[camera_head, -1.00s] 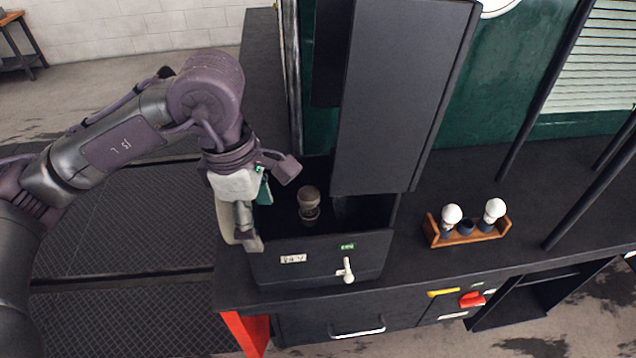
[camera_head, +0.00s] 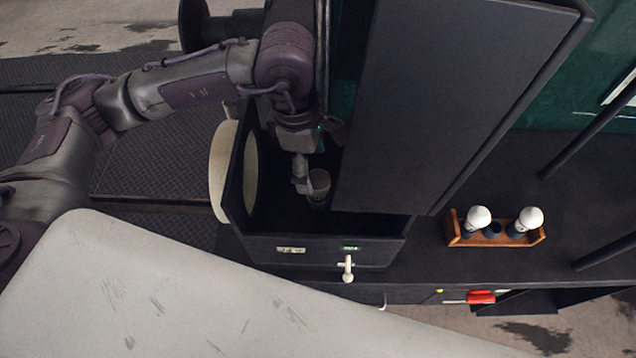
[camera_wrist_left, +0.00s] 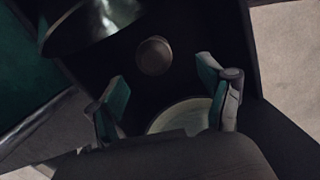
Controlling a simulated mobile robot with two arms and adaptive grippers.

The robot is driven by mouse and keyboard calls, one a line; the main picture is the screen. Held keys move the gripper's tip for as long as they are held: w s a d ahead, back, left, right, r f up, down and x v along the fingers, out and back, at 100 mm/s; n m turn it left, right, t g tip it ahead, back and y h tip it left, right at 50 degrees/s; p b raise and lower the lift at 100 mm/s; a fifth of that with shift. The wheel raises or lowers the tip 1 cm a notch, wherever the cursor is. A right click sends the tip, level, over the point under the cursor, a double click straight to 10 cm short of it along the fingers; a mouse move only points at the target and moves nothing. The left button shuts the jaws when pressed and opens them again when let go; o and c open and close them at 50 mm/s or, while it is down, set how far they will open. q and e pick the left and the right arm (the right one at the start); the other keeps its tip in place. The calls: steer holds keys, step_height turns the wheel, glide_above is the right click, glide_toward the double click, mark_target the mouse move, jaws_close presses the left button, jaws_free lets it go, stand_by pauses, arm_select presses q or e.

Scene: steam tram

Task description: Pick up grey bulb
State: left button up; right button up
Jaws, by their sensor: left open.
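The grey bulb (camera_head: 319,182) stands inside an open dark box (camera_head: 330,250) with a raised lid (camera_head: 460,100). Only its rounded brownish-grey top shows clearly; in the left wrist view it is a round shape (camera_wrist_left: 154,56) just beyond the fingers. My left gripper (camera_head: 303,182) reaches down into the box from above, close to the bulb's left side in the head view. In the wrist view its two teal-padded fingers (camera_wrist_left: 161,76) are spread apart with nothing between them. My right gripper is not in view.
A wooden rack (camera_head: 495,240) with two white bulbs stands on the dark deck to the right. A pale disc (camera_head: 220,172) is at the box's left wall. A shiny curved reflector (camera_wrist_left: 90,25) is near the bulb. A white handle (camera_head: 347,268) sticks out in front.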

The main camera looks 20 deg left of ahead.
mark_target(317, 174)
arm_select(q)
steer(key=shift+w+d+f, duration=0.1)
steer(key=shift+w+f, duration=0.05)
steer(key=shift+f, duration=0.35)
steer(key=shift+w+f, duration=0.2)
steer(key=shift+f, duration=0.05)
steer(key=shift+d+f+p, duration=0.25)
steer(key=shift+f+p, duration=0.45)
steer(key=shift+p, duration=0.55)
step_height(317, 174, down, 3)
steer(key=shift+d+r+p, duration=0.15)
steer(key=shift+r+p, duration=0.05)
steer(key=shift+p, duration=0.4)
steer(key=shift+f, duration=0.35)
steer(key=shift+w+d+f, duration=0.1)
steer(key=shift+f, duration=0.1)
steer(key=c, duration=1.1)
steer(key=shift+c, duration=0.9)
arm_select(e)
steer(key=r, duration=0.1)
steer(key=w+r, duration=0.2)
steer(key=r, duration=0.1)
